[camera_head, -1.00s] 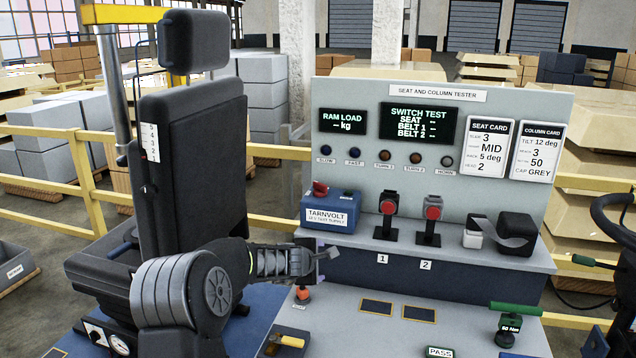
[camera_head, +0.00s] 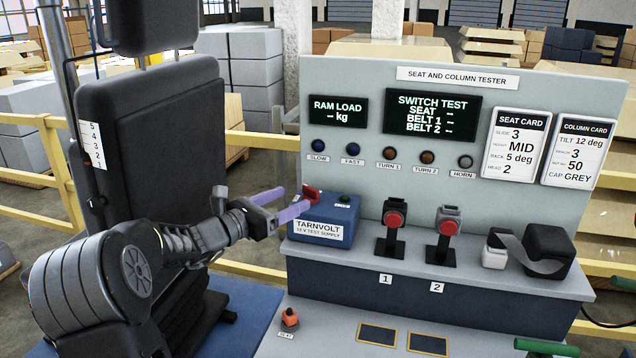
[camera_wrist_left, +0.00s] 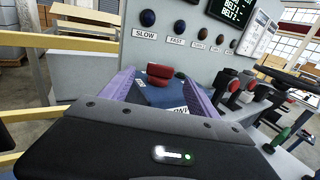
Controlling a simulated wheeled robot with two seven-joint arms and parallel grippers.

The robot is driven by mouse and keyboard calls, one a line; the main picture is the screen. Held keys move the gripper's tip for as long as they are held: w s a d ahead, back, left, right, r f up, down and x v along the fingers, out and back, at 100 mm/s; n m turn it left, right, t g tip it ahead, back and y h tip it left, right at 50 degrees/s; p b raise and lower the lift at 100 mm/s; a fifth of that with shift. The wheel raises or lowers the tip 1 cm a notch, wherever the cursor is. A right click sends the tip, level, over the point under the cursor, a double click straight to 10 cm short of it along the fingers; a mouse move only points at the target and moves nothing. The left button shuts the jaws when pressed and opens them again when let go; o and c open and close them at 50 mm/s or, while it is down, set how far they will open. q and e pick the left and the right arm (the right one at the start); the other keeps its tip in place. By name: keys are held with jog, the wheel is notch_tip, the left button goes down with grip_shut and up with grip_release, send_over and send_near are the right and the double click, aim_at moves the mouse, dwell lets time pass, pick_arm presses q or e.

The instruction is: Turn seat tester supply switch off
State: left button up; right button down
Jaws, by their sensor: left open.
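The supply box labelled TARNVOLT (camera_head: 335,212) is blue and stands at the left end of the tester's shelf. Its red switch (camera_head: 311,191) sits on top at the left, and a small green part (camera_head: 344,199) is beside it. My left gripper (camera_head: 297,199) is open at the box's upper left, its lilac fingers pointing at the red switch. In the left wrist view the red switch (camera_wrist_left: 160,72) shows between the two fingers, with the blue box (camera_wrist_left: 160,95) below it. I cannot tell whether a finger touches the switch. My right gripper is out of view.
The grey tester panel (camera_head: 380,75) rises behind the box. Two red-buttoned buckle stands (camera_head: 393,219) and a black reel (camera_head: 549,250) stand to the right on the shelf. A black seat (camera_head: 155,130) is at the left. An orange-red knob (camera_head: 290,318) sits in front.

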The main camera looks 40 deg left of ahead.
aim_at(309, 191)
pick_arm(q)
jog(key=shift+s, duration=0.1)
jog(key=w, duration=0.2)
jog(key=w+d+p, duration=0.1)
jog(key=w, duration=0.4)
jog(key=shift+w+d+p, duration=0.25)
jog(key=shift+w+p, duration=0.15)
jog(key=shift+c, duration=0.4)
jog(key=c, duration=1.3)
